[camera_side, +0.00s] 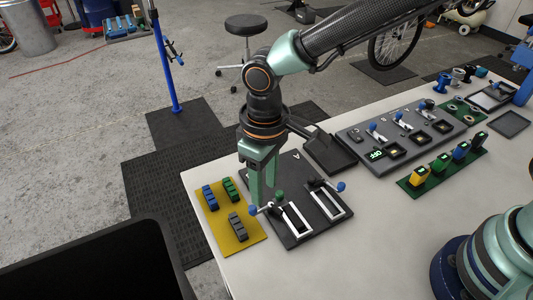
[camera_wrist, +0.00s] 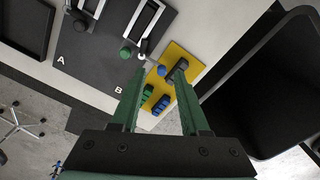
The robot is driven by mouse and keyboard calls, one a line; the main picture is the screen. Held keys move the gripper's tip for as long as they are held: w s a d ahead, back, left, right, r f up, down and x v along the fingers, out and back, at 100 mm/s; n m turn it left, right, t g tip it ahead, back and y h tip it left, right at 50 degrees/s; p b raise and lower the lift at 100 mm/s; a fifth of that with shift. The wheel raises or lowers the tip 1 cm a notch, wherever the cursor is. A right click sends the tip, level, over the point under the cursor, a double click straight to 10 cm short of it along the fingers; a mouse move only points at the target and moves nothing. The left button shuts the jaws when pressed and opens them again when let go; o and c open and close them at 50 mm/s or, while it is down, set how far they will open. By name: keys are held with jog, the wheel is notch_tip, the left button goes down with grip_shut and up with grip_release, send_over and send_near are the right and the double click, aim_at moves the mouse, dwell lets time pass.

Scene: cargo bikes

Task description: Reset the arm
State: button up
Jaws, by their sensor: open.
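My gripper (camera_side: 262,203) hangs down above the left side of a dark board (camera_side: 312,235), near the yellow plate. Its two green fingers are apart and hold nothing visible. In the wrist view, my gripper (camera_wrist: 160,70) shows a clear gap between the fingers, with the yellow plate and a blue knob (camera_wrist: 162,70) seen through it. The board carries two white-framed slots with levers; one lever has a blue knob (camera_side: 341,187), and a green knob (camera_side: 280,196) stands close to my fingers. Letters A and B mark the board. I cannot tell if the fingers touch anything.
The yellow plate (camera_side: 240,247) bears blue, green and grey ribbed blocks. A black bin (camera_side: 90,270) stands at the front left. A grey panel with switches (camera_side: 400,135) and a green strip with coloured blocks (camera_side: 415,187) lie to the right. The white table is clear in front.

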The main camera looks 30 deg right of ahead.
jog(key=s+d+r+m+t, duration=0.1)
jog(key=d+r, duration=0.3)
jog(key=d, duration=0.5)
jog(key=s+d+r+m+t, duration=0.1)
jog(key=d+r+m+t, duration=0.1)
jog(key=d+r, duration=0.3)
jog(key=s+d+r+m+t, duration=0.1)
jog(key=d+r, duration=0.4)
jog(key=d, duration=0.9)
jog(key=shift+s+m+t, duration=0.2)
jog(key=shift+m+t, duration=0.5)
jog(key=shift+m, duration=0.2)
